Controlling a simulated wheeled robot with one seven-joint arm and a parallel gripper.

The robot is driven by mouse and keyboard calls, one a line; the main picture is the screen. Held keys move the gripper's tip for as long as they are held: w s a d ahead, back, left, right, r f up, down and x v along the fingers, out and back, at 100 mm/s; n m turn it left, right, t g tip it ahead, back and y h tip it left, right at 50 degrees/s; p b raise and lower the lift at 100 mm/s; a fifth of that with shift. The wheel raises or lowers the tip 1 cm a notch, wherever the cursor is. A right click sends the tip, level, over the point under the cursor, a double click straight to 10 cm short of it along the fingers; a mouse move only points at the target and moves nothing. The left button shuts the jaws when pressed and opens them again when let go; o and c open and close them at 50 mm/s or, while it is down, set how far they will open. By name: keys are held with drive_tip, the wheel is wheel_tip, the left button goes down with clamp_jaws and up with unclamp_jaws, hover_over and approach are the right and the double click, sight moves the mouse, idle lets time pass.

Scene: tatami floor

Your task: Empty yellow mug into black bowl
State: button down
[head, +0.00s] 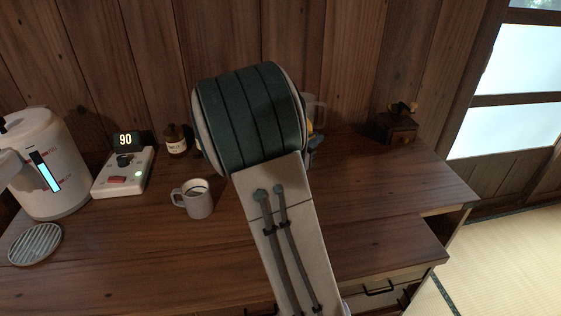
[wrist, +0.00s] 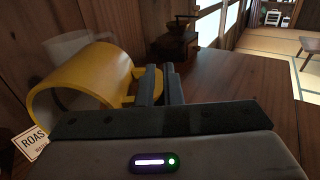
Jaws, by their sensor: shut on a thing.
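The yellow mug (wrist: 112,66) is at the left of the wrist view, tipped onto its side in the picture with its round opening toward the lower left. My gripper (wrist: 160,82) is shut on its handle. I cannot see what is in the mug. The black bowl does not show in either view; my arm covers the middle of the counter in the head view.
A grey mug (head: 198,202) stands left of my arm. A white scale (head: 124,172), brown bottle (head: 175,141), water boiler (head: 50,150) and round grate (head: 36,244) are farther left. A clear glass vessel (head: 316,105) is behind; a wooden grinder (head: 394,126) is right. The right counter is clear.

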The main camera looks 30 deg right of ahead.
drive_tip(key=shift+s+a+r+h+b, duration=0.15)
drive_tip(key=shift+r+h+b, duration=0.1)
drive_tip(key=shift+h+b, duration=0.4)
idle(0.3)
drive_tip(key=shift+r, duration=0.1)
drive_tip(key=shift+r+y+p, duration=0.3)
drive_tip(key=shift+y+p, duration=0.25)
drive_tip(key=shift+p, duration=0.65)
drive_tip(key=y+p, duration=0.1)
drive_tip(key=p, duration=0.1)
drive_tip(key=d+f+y+p, duration=0.1)
drive_tip(key=shift+w+g+p, duration=0.2)
drive_tip(key=shift+g+p, duration=0.15)
drive_tip(key=shift+g, duration=0.05)
drive_tip(key=f+y+p, duration=0.1)
drive_tip(key=y+p, duration=0.1)
drive_tip(key=p, duration=0.1)
drive_tip(key=d+f+g+y+p, duration=0.1)
drive_tip(key=p, duration=0.2)
drive_tip(key=y+p, duration=0.2)
drive_tip(key=p, duration=0.1)
drive_tip(key=shift+w+d+f+g+y, duration=0.3)
drive_tip(key=shift+d+f, duration=0.05)
drive_tip(key=shift+f, duration=0.05)
drive_tip(key=y+p, duration=0.1)
drive_tip(key=p, duration=0.3)
drive_tip(key=shift+r, duration=0.25)
